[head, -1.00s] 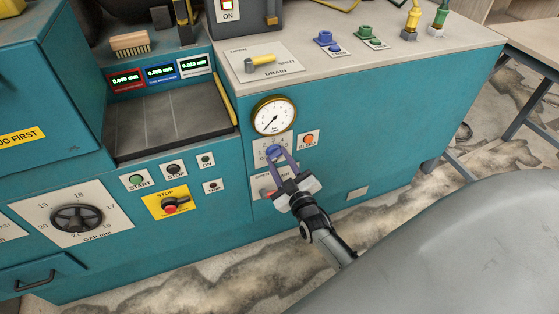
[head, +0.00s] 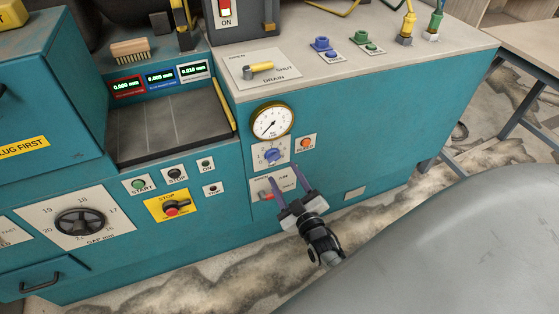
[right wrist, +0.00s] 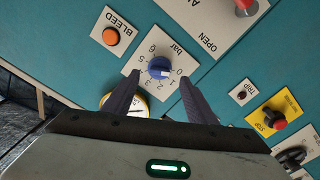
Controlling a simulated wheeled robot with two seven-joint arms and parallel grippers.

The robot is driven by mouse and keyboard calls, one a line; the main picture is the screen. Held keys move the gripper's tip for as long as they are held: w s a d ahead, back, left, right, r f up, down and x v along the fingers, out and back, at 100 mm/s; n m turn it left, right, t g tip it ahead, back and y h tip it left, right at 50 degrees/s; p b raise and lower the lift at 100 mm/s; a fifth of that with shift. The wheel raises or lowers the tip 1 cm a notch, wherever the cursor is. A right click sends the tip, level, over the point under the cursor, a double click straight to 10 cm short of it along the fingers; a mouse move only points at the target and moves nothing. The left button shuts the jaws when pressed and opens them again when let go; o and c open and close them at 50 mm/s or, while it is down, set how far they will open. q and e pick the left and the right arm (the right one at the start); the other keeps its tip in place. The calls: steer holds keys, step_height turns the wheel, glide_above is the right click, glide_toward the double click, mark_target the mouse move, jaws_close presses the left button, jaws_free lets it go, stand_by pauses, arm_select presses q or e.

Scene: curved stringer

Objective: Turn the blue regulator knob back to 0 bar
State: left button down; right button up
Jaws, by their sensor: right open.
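The blue regulator knob (head: 271,155) sits on a white dial plate on the teal machine front, below a round pressure gauge (head: 271,122). The gauge needle points to the lower left. In the right wrist view the knob (right wrist: 160,67) is uncovered, with numbers 0 to 6 and "bar" around it, upside down. A small pale mark on the knob seems to face the 0 and 1 side; I cannot read it exactly. My right gripper (head: 283,176) is open and empty, its purple-grey fingers below and apart from the knob. My left gripper is not in view.
An orange BLEED button (head: 305,143) is right of the knob. A red-handled OPEN/SHUT valve (head: 266,195) lies below, close to the right gripper. A yellow drain lever (head: 259,67) is on the top above the gauge.

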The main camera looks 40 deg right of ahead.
steer(key=p+v, duration=0.1)
steer(key=v, duration=0.3)
steer(key=shift+s+a, duration=0.1)
steer(key=shift+s, duration=0.15)
steer(key=s+a+f+g+y, duration=0.2)
steer(key=s+a+g+y, duration=0.1)
steer(key=s+a, duration=0.5)
steer(key=s+a+f+m+g+y, duration=0.1)
steer(key=s+a+g+y, duration=0.2)
steer(key=s+a+g, duration=0.3)
steer(key=s+a, duration=0.2)
steer(key=s, duration=0.2)
steer(key=shift+a+f, duration=0.2)
steer(key=shift+f, duration=0.2)
